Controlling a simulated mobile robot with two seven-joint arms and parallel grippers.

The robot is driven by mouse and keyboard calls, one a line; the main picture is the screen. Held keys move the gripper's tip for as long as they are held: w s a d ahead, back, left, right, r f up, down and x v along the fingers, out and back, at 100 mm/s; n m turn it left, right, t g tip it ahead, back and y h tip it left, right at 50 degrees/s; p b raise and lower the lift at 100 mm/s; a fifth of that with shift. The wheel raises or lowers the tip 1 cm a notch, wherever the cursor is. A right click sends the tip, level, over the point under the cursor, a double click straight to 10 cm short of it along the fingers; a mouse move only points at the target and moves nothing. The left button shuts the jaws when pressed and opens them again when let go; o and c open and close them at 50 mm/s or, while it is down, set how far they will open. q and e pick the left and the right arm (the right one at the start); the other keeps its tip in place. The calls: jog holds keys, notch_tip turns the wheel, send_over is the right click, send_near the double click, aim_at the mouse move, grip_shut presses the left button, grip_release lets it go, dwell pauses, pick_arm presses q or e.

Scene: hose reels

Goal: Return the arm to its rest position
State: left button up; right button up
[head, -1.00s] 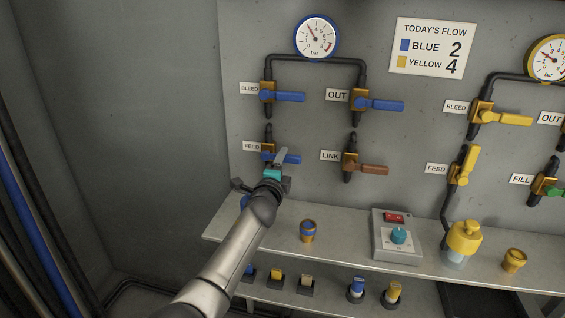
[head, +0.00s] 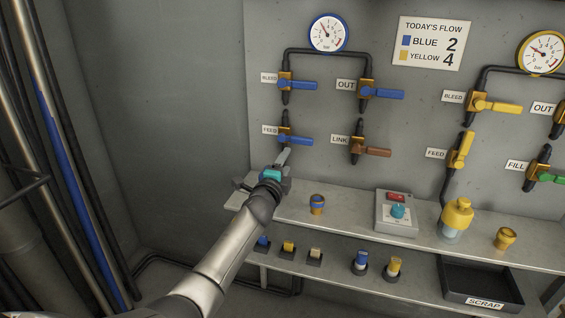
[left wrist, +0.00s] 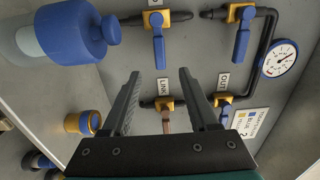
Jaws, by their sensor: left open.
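My left gripper (head: 284,158) is open and empty, just below the blue FEED valve handle (head: 296,140) in the head view. A gap shows between gripper and handle. In the left wrist view the two dark fingers (left wrist: 158,88) stand apart with nothing between them but the panel and the brown LINK handle (left wrist: 167,120) behind. The blue FEED handle (left wrist: 159,48) lies beyond the fingertips. My left arm still reaches out over the left end of the shelf. The right gripper shows in neither view.
A shelf (head: 345,215) runs under the panel, with a blue-and-yellow cup (head: 317,204), a control box (head: 397,213) and a yellow-topped bottle (head: 457,218). A blue-topped bottle (left wrist: 72,35) is close in the left wrist view. A scrap tray (head: 484,303) sits lower right. Pipes line the left.

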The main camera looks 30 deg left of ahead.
pick_arm(q)
jog(key=shift+f, duration=0.4)
jog(key=s+d+f+n+g, duration=0.45)
jog(key=s+f, duration=0.35)
jog(key=s, duration=0.3)
jog(key=s+d+f+n+g, duration=0.45)
jog(key=s+f, duration=0.25)
jog(key=s, duration=0.4)
jog(key=s+d+n+g+h, duration=0.25)
jog(key=s+d, duration=0.25)
jog(key=s, duration=0.6)
jog(key=s+d+n+g+h, duration=0.25)
jog(key=s+d, duration=0.25)
jog(key=s, duration=0.5)
notch_tip(320, 180, down, 22)
jog(key=a+y, duration=0.1)
jog(key=a, duration=0.1)
jog(key=s+a+f, duration=0.2)
jog(key=s+f, duration=0.4)
jog(key=f, duration=0.1)
jog(key=s+a+f+m+g, duration=0.1)
jog(key=s+a+f, duration=0.2)
jog(key=s+f, duration=0.3)
jog(key=shift+f, duration=0.55)
